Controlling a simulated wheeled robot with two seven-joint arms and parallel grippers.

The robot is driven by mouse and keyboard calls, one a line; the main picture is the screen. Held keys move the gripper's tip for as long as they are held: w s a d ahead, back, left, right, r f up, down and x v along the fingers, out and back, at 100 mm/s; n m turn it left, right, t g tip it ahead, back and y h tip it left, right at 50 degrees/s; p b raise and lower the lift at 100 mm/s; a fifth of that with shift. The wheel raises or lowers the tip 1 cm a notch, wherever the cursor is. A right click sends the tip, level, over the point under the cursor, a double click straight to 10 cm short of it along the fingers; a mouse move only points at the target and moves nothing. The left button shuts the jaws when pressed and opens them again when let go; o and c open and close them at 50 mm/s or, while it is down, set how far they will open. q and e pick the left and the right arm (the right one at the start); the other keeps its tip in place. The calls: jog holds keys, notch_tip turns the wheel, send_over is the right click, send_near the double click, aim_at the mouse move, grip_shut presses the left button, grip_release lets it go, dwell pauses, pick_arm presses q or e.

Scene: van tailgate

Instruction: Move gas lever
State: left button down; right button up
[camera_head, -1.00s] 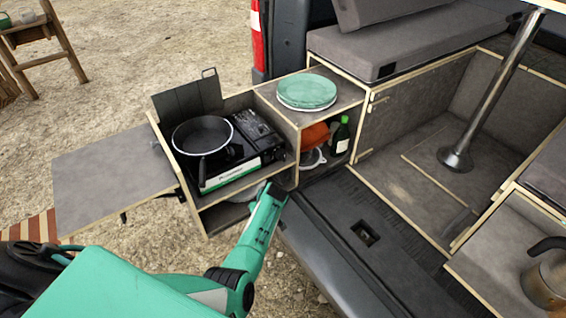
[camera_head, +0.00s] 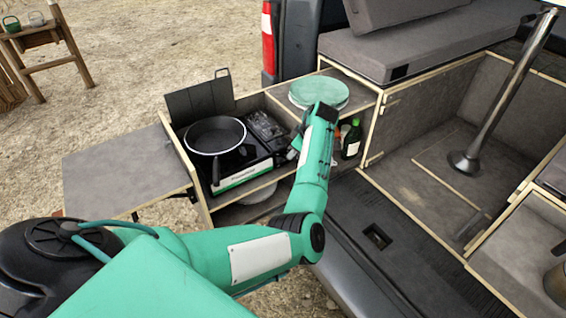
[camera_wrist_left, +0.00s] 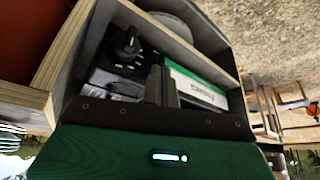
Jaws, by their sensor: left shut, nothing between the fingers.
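The portable gas stove (camera_head: 240,176) sits in the open wooden cabinet, with a black pan (camera_head: 215,136) on it. In the left wrist view the stove's white and green front (camera_wrist_left: 205,88) shows, with a black knob (camera_wrist_left: 128,42) on its dark control panel. A separate gas lever cannot be told for certain. My left gripper (camera_head: 293,150) is at the right end of the stove, mostly hidden by my wrist in the head view. Its dark fingers (camera_wrist_left: 162,86) are shut and empty, pointing at the stove beside the knob; contact cannot be told. My right gripper is out of view.
Green plates (camera_head: 318,92) lie on the cabinet top, close to my left wrist. A green bottle (camera_head: 352,140) stands in the right compartment. A cabinet side panel (camera_wrist_left: 60,60) is close to the gripper. A grey side table (camera_head: 125,170) stands left, clear.

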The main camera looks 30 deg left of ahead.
pick_arm(q)
notch_tip(320, 180, up, 4)
jog(key=shift+d+r+n+g, duration=0.1)
jog(key=shift+r+n+g, duration=0.2)
jog(key=shift+n, duration=0.7)
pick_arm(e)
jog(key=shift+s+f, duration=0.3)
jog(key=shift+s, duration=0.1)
pick_arm(q)
jog(key=shift+f, duration=0.1)
